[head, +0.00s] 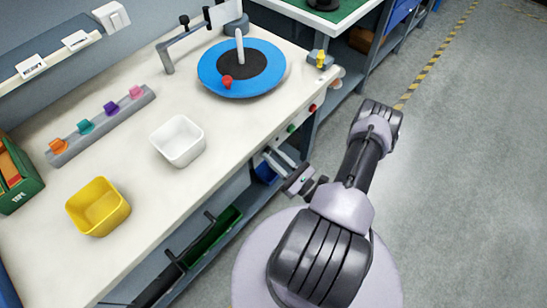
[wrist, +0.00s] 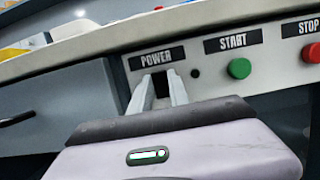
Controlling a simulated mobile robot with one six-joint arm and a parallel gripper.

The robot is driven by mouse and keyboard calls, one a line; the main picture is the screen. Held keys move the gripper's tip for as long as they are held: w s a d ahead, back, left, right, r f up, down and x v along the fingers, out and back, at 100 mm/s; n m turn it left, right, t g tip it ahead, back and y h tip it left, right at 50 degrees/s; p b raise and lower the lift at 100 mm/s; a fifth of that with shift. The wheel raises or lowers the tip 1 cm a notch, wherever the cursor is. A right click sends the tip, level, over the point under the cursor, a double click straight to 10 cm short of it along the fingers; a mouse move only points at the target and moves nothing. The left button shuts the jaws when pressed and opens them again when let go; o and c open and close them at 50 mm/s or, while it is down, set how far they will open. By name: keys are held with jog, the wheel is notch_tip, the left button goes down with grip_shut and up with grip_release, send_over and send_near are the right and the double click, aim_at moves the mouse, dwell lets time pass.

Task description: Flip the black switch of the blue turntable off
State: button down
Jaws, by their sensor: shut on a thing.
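The blue turntable (head: 272,78) lies on the workbench, with a black centre, a white post and a red piece on it. In the wrist view, the black switch (wrist: 162,82) sits under the POWER label (wrist: 156,58) on the bench's front panel. My gripper (wrist: 160,92) is shut on the switch, one finger on each side, and the fingers partly hide it. In the head view, my gripper (head: 273,157) is at the bench's front edge, and the switch cannot be made out there. I cannot tell which way the switch is set.
A green START button (wrist: 239,68) and a red STOP button (wrist: 314,53) are right of the switch. A white bin (head: 178,142), a yellow bin (head: 98,207) and a rack of coloured pieces (head: 101,126) stand on the bench. The floor at right is clear.

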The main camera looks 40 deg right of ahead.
jog(key=c, duration=1.2)
grip_release()
jog(key=shift+c, duration=0.2)
jog(key=p+v, duration=0.2)
jog(key=v, duration=1.5)
jog(key=shift+s, duration=0.2)
jog(key=shift+r, duration=0.1)
